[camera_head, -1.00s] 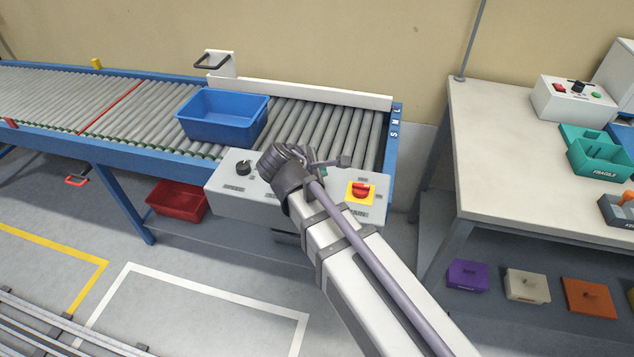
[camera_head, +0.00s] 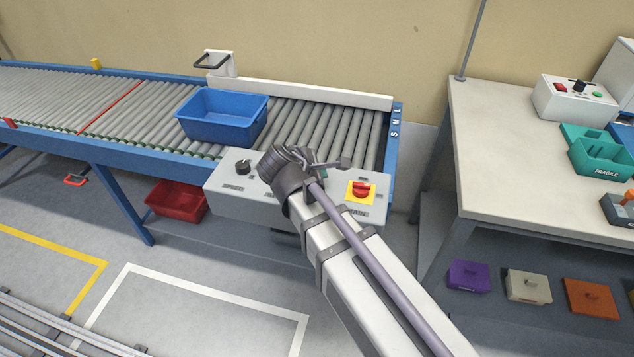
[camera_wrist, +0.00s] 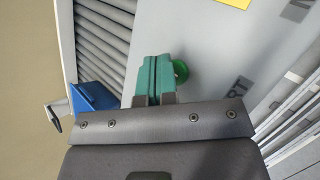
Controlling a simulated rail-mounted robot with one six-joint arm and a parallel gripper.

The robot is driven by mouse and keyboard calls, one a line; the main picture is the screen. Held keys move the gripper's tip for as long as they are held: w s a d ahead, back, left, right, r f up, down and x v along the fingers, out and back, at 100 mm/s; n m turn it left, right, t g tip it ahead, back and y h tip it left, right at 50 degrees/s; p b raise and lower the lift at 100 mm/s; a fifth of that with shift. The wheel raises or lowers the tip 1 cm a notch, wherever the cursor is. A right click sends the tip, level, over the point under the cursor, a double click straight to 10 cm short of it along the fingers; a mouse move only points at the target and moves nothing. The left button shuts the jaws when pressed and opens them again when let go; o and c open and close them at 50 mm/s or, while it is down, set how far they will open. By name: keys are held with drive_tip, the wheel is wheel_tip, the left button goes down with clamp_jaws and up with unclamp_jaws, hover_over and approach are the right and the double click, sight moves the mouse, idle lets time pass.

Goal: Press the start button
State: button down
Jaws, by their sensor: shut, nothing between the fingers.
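The start button is a round green button (camera_wrist: 181,71) in the wrist view, on the grey face of the control box (camera_head: 232,205). Part of a label ending in "RT" shows beside it. My gripper (camera_wrist: 157,62) has teal fingers that are shut together with nothing between them. The fingertips are right next to the button and overlap its left edge in the wrist view. I cannot tell whether they touch it. In the head view my arm's wrist hides most of the gripper and the button.
A blue bin (camera_head: 222,131) sits on the roller conveyor (camera_head: 318,126) behind. A workbench (camera_head: 510,170) stands to the right.

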drive_tip(key=shift+f+b, duration=0.4)
drive_tip(key=shift+r, duration=0.15)
idle(0.4)
drive_tip(key=shift+r+p, duration=0.7)
drive_tip(key=shift+p, duration=0.1)
wheel_tip(320, 180, up, 5)
drive_tip(key=p, duration=0.5)
